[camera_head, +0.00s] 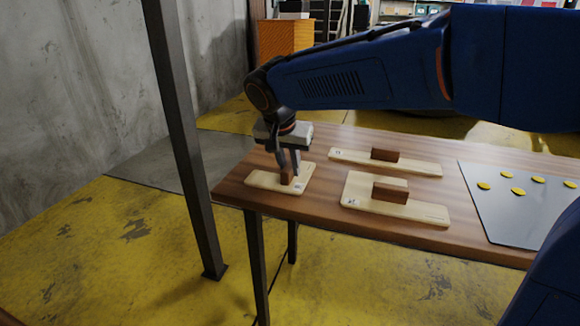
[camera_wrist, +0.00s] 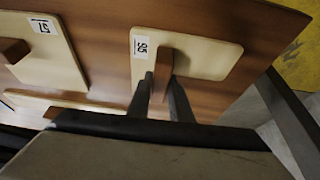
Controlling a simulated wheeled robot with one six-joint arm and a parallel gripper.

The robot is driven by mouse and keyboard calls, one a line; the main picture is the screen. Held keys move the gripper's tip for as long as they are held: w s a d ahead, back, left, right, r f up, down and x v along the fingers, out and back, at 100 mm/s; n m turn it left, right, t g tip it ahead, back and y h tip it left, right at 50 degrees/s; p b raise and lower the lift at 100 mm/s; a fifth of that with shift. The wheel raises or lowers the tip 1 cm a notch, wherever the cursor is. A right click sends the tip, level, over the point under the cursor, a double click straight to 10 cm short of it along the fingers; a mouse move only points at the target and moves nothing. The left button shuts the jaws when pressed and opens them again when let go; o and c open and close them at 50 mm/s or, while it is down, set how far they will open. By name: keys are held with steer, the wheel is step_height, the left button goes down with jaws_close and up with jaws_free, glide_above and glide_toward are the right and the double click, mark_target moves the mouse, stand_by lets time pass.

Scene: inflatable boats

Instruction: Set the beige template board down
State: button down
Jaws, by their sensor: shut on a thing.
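The beige template board (camera_head: 262,181) is at the left end of the brown table, flat and level with the tabletop. It is on the table or very close above it; I cannot tell if there is a small gap. My gripper (camera_head: 289,176) points down and is shut on the board's brown upright handle. In the wrist view, my gripper (camera_wrist: 163,88) has one finger on each side of that handle, and the board (camera_wrist: 208,56) shows a white printed label at one corner.
The wooden table (camera_head: 322,182) also carries two other beige boards with brown handles, one behind (camera_head: 345,157) and one in front (camera_head: 425,212). A grey sheet (camera_head: 500,218) with several yellow discs lies to the right. A dark post (camera_head: 187,140) stands left of the table.

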steer(key=shift+f, duration=0.15)
steer(key=c, duration=1.6)
jaws_free()
steer(key=v, duration=1.2)
